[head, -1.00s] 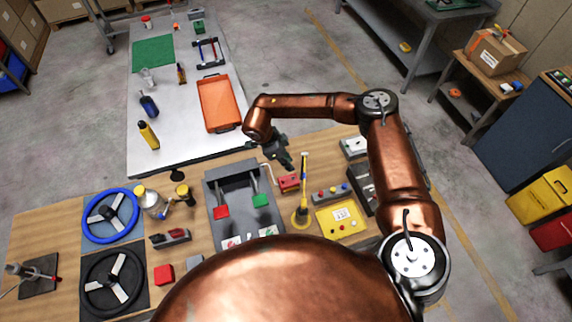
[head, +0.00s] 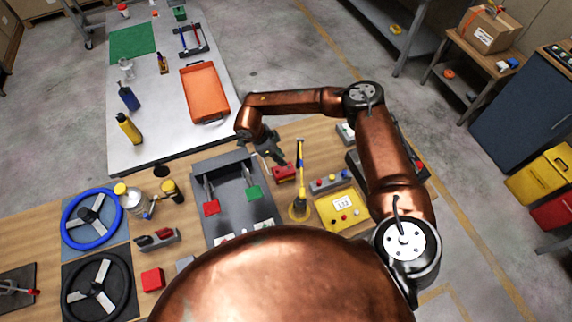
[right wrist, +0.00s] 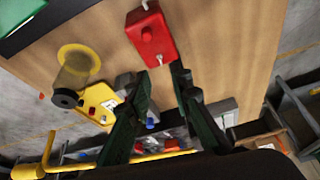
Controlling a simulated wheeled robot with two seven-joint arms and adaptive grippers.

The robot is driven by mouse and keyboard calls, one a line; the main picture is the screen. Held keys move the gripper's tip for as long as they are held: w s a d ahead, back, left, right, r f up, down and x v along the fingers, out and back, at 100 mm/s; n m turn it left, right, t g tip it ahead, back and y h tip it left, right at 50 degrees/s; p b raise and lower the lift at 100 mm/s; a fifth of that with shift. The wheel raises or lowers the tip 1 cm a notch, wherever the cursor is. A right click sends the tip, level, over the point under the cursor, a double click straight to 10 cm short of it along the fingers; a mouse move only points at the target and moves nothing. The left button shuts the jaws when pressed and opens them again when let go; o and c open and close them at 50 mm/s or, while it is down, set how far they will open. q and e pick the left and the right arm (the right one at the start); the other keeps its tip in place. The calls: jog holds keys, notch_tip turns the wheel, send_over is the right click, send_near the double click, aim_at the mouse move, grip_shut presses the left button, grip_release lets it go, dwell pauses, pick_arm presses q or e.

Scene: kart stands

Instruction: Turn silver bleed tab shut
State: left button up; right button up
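A red block (head: 284,173) stands on the wooden bench. In the right wrist view the red block (right wrist: 152,38) has a round red knob on its face and small pale silver pieces at its top and lower edges. I cannot tell for sure which piece is the silver bleed tab. My right gripper (head: 272,158) is just behind and left of the block in the head view. In the right wrist view its dark fingers (right wrist: 161,73) are apart, with nothing between the tips, which are close to the block's lower edge. My left gripper is not in view.
A yellow post on a round base (head: 300,205) stands close right of the red block. A yellow panel (head: 341,208) and a grey button box (head: 330,183) lie further right. A grey pedal unit (head: 229,173) is on the left. An orange tray (head: 205,93) lies on the white table.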

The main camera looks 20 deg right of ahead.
aim_at(288, 166)
jog(key=shift+p+x, duration=0.6)
jog(key=shift+x, duration=2.4)
jog(key=shift+f, duration=0.1)
jog(key=shift+c, duration=0.2)
grip_shut()
